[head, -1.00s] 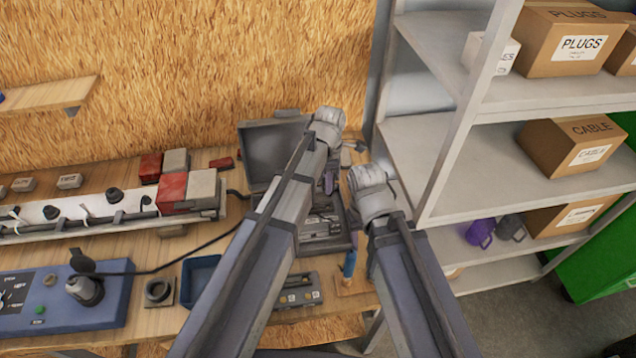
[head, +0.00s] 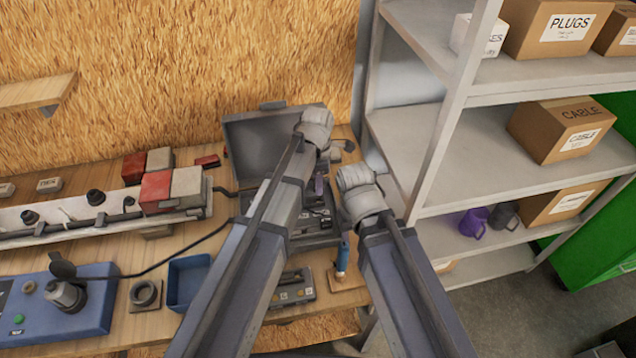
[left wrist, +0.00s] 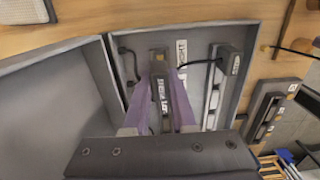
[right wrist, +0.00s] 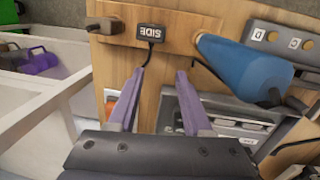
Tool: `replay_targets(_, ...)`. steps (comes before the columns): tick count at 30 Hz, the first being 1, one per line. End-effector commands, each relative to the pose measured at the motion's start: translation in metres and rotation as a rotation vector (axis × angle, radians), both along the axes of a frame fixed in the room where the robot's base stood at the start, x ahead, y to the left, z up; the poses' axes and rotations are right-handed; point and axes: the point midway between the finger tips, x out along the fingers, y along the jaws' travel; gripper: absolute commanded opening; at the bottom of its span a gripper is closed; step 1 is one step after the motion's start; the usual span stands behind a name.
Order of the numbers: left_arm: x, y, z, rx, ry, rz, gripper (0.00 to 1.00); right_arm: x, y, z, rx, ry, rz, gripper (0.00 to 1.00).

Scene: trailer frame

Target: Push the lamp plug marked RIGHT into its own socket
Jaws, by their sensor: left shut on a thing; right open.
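My left gripper (left wrist: 163,75) reaches down into an open grey case (head: 262,144) on the bench. It is shut on a dark plug-like piece (left wrist: 158,92) with a small label that I cannot read for sure. A tag reading RIGHT (left wrist: 181,53) lies just beside the fingers, by a black cable; I cannot tell which piece it belongs to. Another dark piece (left wrist: 229,62) with a pale tag lies further right in the case. My right gripper (right wrist: 158,76) is open and empty above the bench's right end. I cannot identify the RIGHT plug's socket.
A rail with black fittings (head: 95,198), a blue panel (head: 95,318) and a blue tray (head: 188,281) are left. Metal shelves (head: 470,170) stand close right.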

Motion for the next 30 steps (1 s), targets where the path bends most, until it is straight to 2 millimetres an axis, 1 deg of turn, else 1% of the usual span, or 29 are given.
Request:
replay_targets(1, 0.0000, 0.0001, -0.0021, 0.000, 0.000, 0.000, 0.00, 0.0000, 0.0000, -0.0021, 0.000, 0.000, 0.000, 0.50)
replay_targets(12, 0.0000, 0.0001, -0.0009, 0.000, 0.000, 0.000, 0.00, -0.0001, 0.0000, -0.0009, 0.000, 0.000, 0.000, 0.50)
replay_targets(22, 0.0001, -0.0003, -0.0101, 0.000, 0.000, 0.000, 0.00, 0.0000, 0.0000, -0.0101, 0.000, 0.000, 0.000, 0.50)
replay_targets(30, 0.0001, -0.0004, -0.0097, 0.000, 0.000, 0.000, 0.00, 0.0000, 0.0000, -0.0098, 0.000, 0.000, 0.000, 0.50)
